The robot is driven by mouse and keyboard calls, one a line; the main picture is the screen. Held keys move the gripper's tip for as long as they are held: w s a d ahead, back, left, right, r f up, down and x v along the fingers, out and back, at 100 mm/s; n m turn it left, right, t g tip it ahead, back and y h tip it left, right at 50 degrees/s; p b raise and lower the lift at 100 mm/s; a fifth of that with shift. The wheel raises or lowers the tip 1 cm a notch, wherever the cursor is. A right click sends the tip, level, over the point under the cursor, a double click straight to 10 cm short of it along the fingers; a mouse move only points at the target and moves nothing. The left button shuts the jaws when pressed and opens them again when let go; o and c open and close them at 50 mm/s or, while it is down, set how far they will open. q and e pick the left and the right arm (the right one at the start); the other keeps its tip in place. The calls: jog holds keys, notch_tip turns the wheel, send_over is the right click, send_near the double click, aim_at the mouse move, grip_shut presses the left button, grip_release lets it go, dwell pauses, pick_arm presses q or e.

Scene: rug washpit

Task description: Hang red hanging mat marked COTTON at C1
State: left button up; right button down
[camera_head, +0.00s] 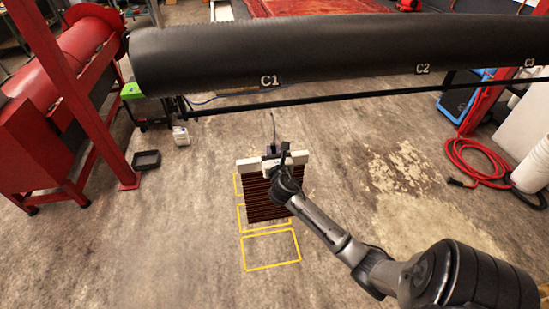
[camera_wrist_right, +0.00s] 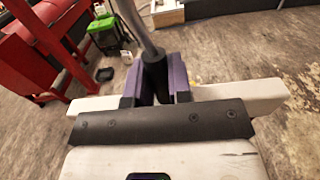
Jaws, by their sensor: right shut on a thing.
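My right gripper (camera_head: 272,150) is shut on the hanger of the hanging mat (camera_head: 262,200), below and in front of the C1 label (camera_head: 269,81). The mat looks dark red with black stripes and hangs from a white bar (camera_head: 247,166). No COTTON marking is readable. In the right wrist view, the purple-sided fingers (camera_wrist_right: 156,88) close around the dark base of a grey metal stem (camera_wrist_right: 135,22), with the white bar (camera_wrist_right: 258,96) behind them. The stem's upper end is out of that view. C1 is printed on a long black roller (camera_head: 340,56). My left gripper is not in view.
A thin black rail (camera_head: 350,97) runs below the roller, which also carries C2 (camera_head: 422,69) and C3 labels. Yellow floor outlines (camera_head: 270,250) lie beneath the mat. A red machine (camera_head: 50,120) stands left. A red hose (camera_head: 480,165) lies right.

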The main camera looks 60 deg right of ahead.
jog(key=b+x, duration=0.4)
jog(key=x, duration=0.9)
jog(key=shift+d+b, duration=0.15)
jog(key=shift+b, duration=0.2)
dwell(0.9)
jog(key=shift+w+r, duration=0.1)
dwell(0.4)
